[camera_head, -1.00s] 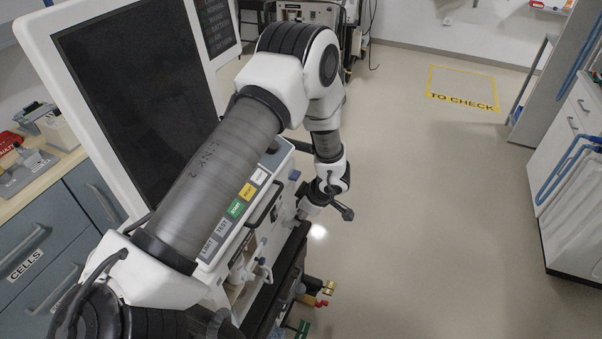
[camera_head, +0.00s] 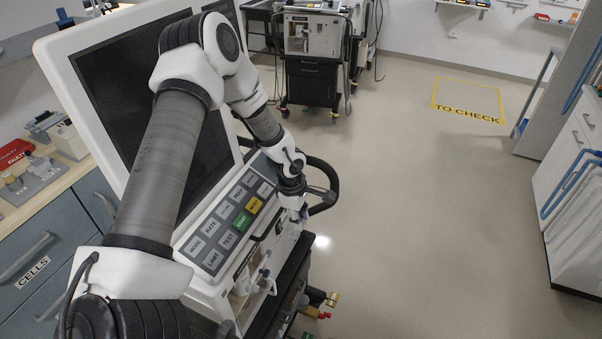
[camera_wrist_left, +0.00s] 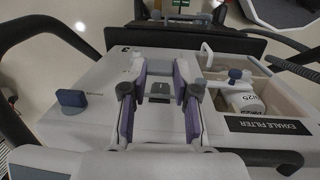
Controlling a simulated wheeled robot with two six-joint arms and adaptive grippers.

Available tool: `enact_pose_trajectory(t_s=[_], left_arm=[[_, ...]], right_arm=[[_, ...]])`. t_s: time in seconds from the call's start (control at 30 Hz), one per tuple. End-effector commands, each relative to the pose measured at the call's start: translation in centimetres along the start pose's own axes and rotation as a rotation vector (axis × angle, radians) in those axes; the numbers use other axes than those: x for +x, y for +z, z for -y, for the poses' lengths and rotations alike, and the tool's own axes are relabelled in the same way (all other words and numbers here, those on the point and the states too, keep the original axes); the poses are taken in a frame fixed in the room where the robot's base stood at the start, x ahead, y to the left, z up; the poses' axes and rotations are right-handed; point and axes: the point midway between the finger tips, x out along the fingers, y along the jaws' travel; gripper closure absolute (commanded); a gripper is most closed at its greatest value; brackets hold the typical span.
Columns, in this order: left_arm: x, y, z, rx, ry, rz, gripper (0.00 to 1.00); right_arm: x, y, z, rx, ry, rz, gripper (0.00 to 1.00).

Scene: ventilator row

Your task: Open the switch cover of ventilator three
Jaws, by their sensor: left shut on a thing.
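Ventilator three (camera_head: 196,275) stands before me on the left, with a big screen, a button panel and a light front. In the left wrist view its body (camera_wrist_left: 85,115) carries a small "3". My left gripper (camera_head: 302,213) is at the far end of its front, pointing down. In the left wrist view the gripper (camera_wrist_left: 160,85) has its purple-padded fingers on both sides of a pale piece with a small dark label, which I take for the switch cover (camera_wrist_left: 160,100). It is shut on that piece. How far the cover is raised is unclear. My right gripper is out of view.
A blue knob (camera_wrist_left: 71,98) sits left of the fingers, and an exhale filter bay (camera_wrist_left: 245,100) with a white canister lies right. A black handle (camera_head: 325,187) curves beside my wrist. Another ventilator (camera_head: 312,50) stands behind. The floor to the right (camera_head: 430,220) is clear.

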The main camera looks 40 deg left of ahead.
Motion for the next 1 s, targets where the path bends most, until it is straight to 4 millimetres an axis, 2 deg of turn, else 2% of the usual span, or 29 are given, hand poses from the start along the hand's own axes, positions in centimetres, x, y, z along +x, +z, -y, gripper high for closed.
enact_pose_trajectory(t_s=[0.27,0.3,0.37,0.67,0.77,0.87,1.0], left_arm=[[0.1,0.0,0.1,-0.001,-0.004,0.000,1.00],[0.1,0.0,0.1,-0.001,-0.004,0.000,0.67],[0.1,0.0,0.1,-0.001,-0.004,0.000,0.46],[0.0,0.0,0.1,-0.001,-0.003,-0.001,0.45],[-0.7,0.0,0.0,0.000,-0.002,0.000,0.45],[-2.3,0.0,0.0,-0.001,-0.001,0.003,0.45],[-5.9,0.0,-0.1,-0.001,0.002,0.004,0.45]], right_arm=[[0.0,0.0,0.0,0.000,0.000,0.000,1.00],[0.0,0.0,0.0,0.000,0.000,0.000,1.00],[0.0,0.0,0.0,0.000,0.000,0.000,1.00],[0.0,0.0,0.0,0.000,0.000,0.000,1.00],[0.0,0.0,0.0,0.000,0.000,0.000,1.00],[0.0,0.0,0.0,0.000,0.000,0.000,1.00],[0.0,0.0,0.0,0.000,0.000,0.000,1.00]])
